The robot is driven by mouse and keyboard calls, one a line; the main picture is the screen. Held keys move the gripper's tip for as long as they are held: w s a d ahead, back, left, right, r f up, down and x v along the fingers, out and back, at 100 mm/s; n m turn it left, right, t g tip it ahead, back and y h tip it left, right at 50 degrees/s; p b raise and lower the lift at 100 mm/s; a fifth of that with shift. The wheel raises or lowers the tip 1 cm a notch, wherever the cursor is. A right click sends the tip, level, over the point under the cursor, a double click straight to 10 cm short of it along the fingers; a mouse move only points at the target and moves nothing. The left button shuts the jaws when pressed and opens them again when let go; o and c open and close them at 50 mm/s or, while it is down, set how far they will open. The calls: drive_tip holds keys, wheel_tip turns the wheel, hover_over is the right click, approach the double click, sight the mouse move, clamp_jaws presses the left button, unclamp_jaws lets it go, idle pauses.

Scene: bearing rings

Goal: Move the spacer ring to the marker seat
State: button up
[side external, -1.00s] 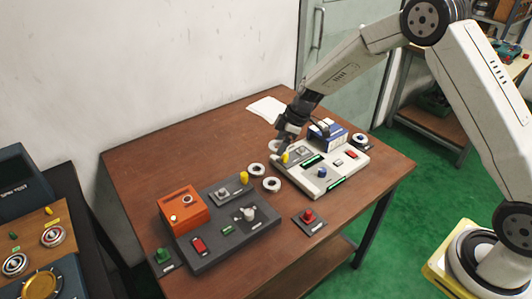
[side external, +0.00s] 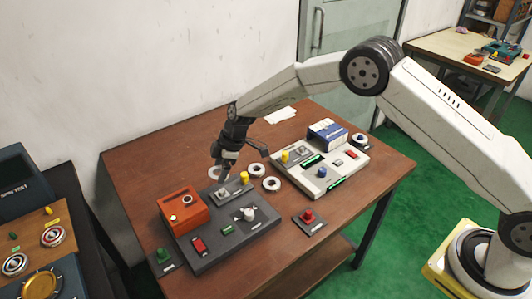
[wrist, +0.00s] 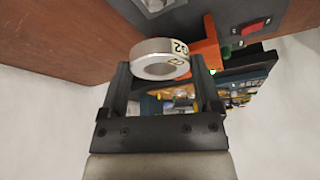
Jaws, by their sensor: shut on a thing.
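My gripper (side external: 221,175) is shut on a pale metal ring (wrist: 158,47), with a finger on each side of it in the wrist view. The ring carries a cream label with dark characters. In the side view the held ring (side external: 213,172) shows tilted at the fingertips, partly hidden by them, above the table at the back left of the dark panel (side external: 228,238). Two more pale rings, one (side external: 251,172) behind the other (side external: 271,190), lie on the table between the panels. I cannot tell which post or plate is the marker seat.
An orange box (side external: 183,211), a yellow post (side external: 244,178) and grey posts rise from the dark panel. A white panel (side external: 318,186) with a blue box (side external: 327,134) stands to the right. Small plates carry a red post (side external: 308,216) and a green post (side external: 162,255). The table's back is mostly clear.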

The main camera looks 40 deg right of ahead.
sight(222, 191)
drive_tip(key=shift+f, duration=1.9)
drive_tip(key=shift+f, duration=1.75)
idle(1.5)
drive_tip(key=o, duration=1.3)
drive_tip(key=shift+c, duration=0.2)
drive_tip(key=shift+r, duration=3.75)
drive_tip(key=shift+d, duration=0.1)
